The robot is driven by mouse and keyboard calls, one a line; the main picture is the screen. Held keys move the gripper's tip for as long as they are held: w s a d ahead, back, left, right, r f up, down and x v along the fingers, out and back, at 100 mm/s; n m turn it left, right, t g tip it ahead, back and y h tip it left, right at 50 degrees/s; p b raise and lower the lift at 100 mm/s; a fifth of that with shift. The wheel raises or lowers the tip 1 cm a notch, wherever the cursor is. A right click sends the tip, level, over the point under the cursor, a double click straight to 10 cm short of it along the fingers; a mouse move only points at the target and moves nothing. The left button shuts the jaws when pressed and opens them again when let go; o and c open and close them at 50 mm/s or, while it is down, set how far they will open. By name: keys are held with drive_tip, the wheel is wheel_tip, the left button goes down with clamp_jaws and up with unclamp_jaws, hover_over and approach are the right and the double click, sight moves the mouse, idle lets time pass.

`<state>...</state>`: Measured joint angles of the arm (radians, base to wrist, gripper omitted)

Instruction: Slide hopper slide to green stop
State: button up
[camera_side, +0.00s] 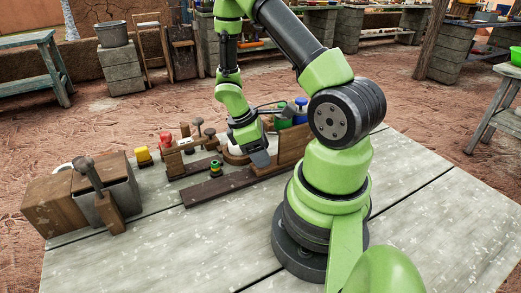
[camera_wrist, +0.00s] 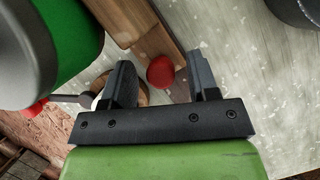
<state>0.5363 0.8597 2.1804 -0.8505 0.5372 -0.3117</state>
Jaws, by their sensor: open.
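My gripper (camera_side: 262,154) is over the wooden fixture on the table, beside an upright wooden board (camera_side: 291,146). In the wrist view its two dark fingers are apart. A red round knob (camera_wrist: 161,71) shows in the gap between them, in front of a wooden strip (camera_wrist: 152,38); whether it touches either finger I cannot tell. A long dark wooden rail (camera_side: 225,186) lies along the table below the gripper. A small green, yellow and black piece (camera_side: 216,169) stands at this rail. I cannot tell which part is the hopper slide or which green part is the stop.
A green canister (camera_side: 283,117) and a blue one (camera_side: 300,111) stand behind the gripper; a large green cylinder (camera_wrist: 62,35) is close on the left in the wrist view. A wooden box with a dark lever (camera_side: 93,176) stands left. The table front (camera_side: 180,250) is clear.

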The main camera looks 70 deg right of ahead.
clamp_jaws()
drive_tip(key=w+a, duration=0.5)
drive_tip(key=shift+w+a, duration=0.35)
drive_tip(key=shift+w, duration=0.05)
unclamp_jaws()
drive_tip(key=shift+r, duration=0.1)
drive_tip(key=v, duration=0.9)
drive_tip(key=shift+r, duration=0.4)
